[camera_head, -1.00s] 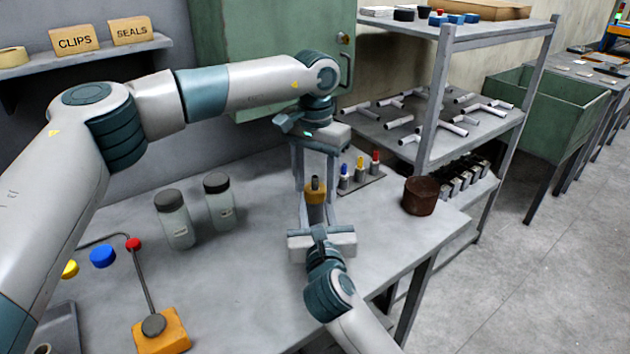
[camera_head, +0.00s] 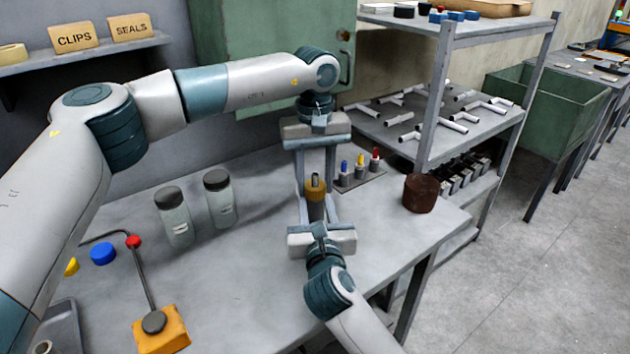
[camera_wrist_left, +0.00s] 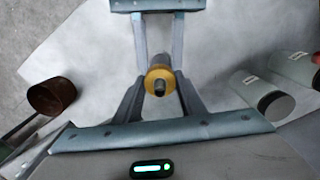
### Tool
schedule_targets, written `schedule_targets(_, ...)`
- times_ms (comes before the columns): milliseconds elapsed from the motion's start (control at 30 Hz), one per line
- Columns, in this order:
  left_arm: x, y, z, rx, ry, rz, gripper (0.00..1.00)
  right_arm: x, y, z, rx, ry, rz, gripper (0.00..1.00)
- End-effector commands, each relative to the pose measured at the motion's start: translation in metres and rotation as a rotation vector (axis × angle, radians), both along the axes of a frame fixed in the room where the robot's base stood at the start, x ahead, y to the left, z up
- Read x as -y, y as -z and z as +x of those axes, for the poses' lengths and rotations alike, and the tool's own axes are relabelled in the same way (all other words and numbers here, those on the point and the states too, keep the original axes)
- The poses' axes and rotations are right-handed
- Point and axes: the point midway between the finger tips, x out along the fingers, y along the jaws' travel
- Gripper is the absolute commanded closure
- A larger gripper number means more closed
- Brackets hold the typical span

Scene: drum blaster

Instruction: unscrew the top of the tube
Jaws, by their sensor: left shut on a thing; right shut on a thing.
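The tube (camera_head: 316,210) stands upright above the workbench, with an orange-yellow top (camera_head: 316,190) and a dark stem with a pale tip in its middle. In the left wrist view, the yellow top (camera_wrist_left: 157,73) shows from above as a round collar around the dark stem. My left gripper (camera_head: 316,184) reaches down from above and is shut on the top; its fingers close in from both sides in the left wrist view (camera_wrist_left: 160,88). My right gripper (camera_head: 317,204) reaches in from the front and is shut on the tube's body below the top. The lower tube is partly hidden by the right gripper.
Two clear jars with dark lids (camera_head: 174,220) stand left on the bench. A brown cup (camera_head: 419,194) stands near the right edge. A small holder with blue, yellow and red pieces (camera_head: 360,178) sits behind. An orange-based stand (camera_head: 162,330) is at front left.

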Motion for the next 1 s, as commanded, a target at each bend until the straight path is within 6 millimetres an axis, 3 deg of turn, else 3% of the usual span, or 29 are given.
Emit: schedule_targets(1000,-0.0004,-0.0014,0.0006,0.002,-1.541,-0.001,0.9,0.0,0.0011,-0.0002,-0.002,0.0,0.0,1.0)
